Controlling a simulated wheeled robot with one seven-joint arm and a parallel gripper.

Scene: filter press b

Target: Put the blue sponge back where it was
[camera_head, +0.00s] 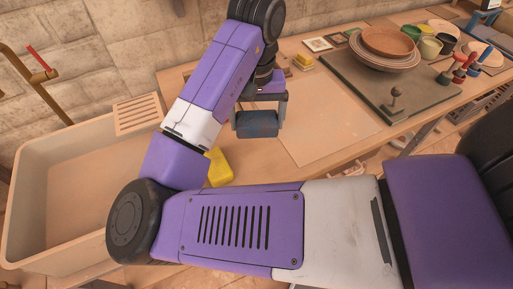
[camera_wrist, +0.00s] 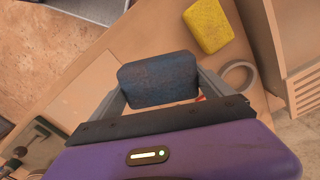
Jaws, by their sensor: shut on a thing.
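The blue sponge (camera_head: 257,124) is a dark blue block held between the two fingers of my gripper (camera_head: 259,118). In the wrist view the blue sponge (camera_wrist: 158,79) sits between the jaws of my gripper (camera_wrist: 160,85), with a grey finger at each side. In the head view it appears over the wooden bench (camera_head: 350,150); its height above the bench is hard to tell. A yellow sponge (camera_head: 219,167) lies on the bench, partly hidden by my arm. It also shows in the wrist view (camera_wrist: 209,24), apart from the blue one.
A beige sink (camera_head: 30,200) with a slatted rack (camera_head: 138,114) is at the left. A dark board (camera_head: 350,90) with stacked bowls (camera_head: 388,44) and a small knobbed tool (camera_head: 396,95) is at the right. A pale sheet (camera_head: 325,125) lies bare mid-bench. A grey ring (camera_wrist: 238,76) is near the yellow sponge.

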